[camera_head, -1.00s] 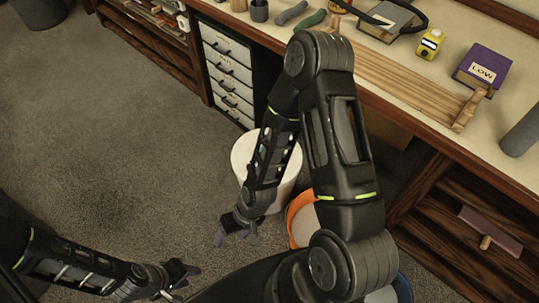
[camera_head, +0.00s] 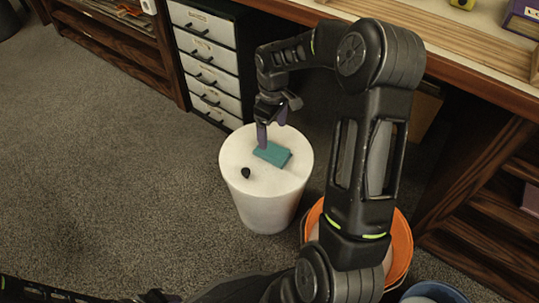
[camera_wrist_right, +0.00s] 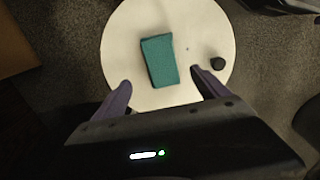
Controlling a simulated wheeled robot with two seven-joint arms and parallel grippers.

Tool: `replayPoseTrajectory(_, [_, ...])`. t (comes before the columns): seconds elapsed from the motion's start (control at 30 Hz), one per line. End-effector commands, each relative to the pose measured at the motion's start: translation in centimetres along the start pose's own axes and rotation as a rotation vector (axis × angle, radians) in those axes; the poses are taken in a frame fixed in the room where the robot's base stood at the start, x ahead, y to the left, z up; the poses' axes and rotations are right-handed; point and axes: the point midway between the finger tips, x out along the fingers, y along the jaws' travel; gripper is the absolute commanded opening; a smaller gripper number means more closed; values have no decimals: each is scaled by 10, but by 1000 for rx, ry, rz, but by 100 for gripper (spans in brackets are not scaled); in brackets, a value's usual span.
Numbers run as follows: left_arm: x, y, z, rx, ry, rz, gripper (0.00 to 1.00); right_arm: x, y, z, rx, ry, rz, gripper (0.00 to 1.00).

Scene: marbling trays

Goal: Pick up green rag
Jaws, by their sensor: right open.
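The green rag (camera_head: 272,154) is a flat, folded teal-green rectangle lying on the round top of a white stool (camera_head: 256,216). In the right wrist view the rag (camera_wrist_right: 159,60) lies on the white top (camera_wrist_right: 122,45), ahead of and between my two fingers. My right gripper (camera_head: 272,134) is above the stool, with its purple fingers pointing down near the rag's back edge. In the right wrist view my right gripper (camera_wrist_right: 160,90) is open and empty. My left gripper (camera_head: 158,297) shows only in small part at the bottom edge of the head view.
A small black knob-like object (camera_head: 245,173) sits on the stool top near the rag. An orange bucket (camera_head: 401,245) stands right of the stool, and a blue-rimmed one (camera_head: 446,290) is at the lower right. A drawer cabinet (camera_head: 204,60) and the workbench (camera_head: 480,80) are behind.

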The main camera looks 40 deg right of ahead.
Motion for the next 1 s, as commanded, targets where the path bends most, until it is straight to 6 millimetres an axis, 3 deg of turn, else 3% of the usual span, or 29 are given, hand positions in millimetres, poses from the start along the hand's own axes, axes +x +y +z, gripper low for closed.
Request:
replayPoseTrajectory(0.23, [0, 0, 0, 0, 0, 0, 36, 2, -1, 0, 1, 0, -2, 85])
replayPoseTrajectory(0.47, [10, -3, -1, 0, 5, 0, 36, 26, -1, 0, 2, 0, -3, 85])
replayPoseTrajectory(0.8, [11, -3, -1, 0, 6, 0, 36, 28, -1, 0, 2, 1, -2, 85])
replayPoseTrajectory(1.0, [28, -8, -2, -1, 12, 0, 36, 53, -2, 2, 1, 0, -3, 85])
